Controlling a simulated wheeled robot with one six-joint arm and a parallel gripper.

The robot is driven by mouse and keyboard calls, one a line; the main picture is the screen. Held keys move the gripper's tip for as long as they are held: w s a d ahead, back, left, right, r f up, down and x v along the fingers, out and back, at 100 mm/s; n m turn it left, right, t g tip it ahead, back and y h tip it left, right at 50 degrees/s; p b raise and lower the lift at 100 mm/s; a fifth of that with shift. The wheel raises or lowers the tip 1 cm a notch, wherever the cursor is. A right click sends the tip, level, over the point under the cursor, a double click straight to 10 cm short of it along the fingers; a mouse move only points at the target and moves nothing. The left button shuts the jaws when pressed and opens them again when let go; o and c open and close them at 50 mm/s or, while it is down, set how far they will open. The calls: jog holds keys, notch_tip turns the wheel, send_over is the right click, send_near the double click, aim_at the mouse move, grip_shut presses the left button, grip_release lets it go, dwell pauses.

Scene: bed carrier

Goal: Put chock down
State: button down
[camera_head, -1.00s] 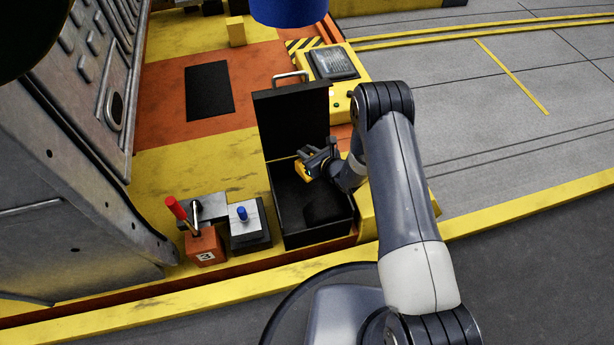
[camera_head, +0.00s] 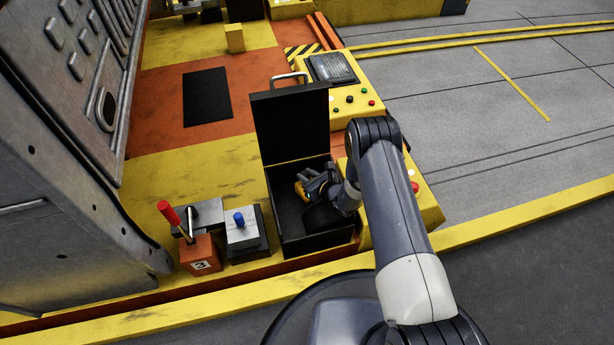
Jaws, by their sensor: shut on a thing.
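My gripper (camera_head: 306,193) is inside the open black box (camera_head: 283,241), coming in from the right. It is shut on a small yellow piece (camera_head: 301,189), which looks like the chock, though the fingers partly hide it. The box's lid (camera_head: 290,128) stands up at the back with a metal handle on top. A dark patch lies below the gripper in the box, perhaps its shadow.
Left of the box are a blue-knobbed switch (camera_head: 243,240) and a red-handled lever on an orange block (camera_head: 200,256). A yellow control panel (camera_head: 345,98) stands behind right. A yellow block (camera_head: 234,39) stands farther back. A large metal wall (camera_head: 60,160) fills the left.

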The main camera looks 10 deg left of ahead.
jog(key=shift+f, duration=0.1)
jog(key=c, duration=1.2)
grip_release()
jog(key=shift+s+d+r, duration=0.15)
jog(key=shift+d+r, duration=0.05)
jog(key=shift+r, duration=0.05)
jog(key=p+v, duration=0.4)
jog(key=v, duration=0.7)
jog(key=shift+s+d+p, duration=0.2)
jog(key=shift+p, duration=0.1)
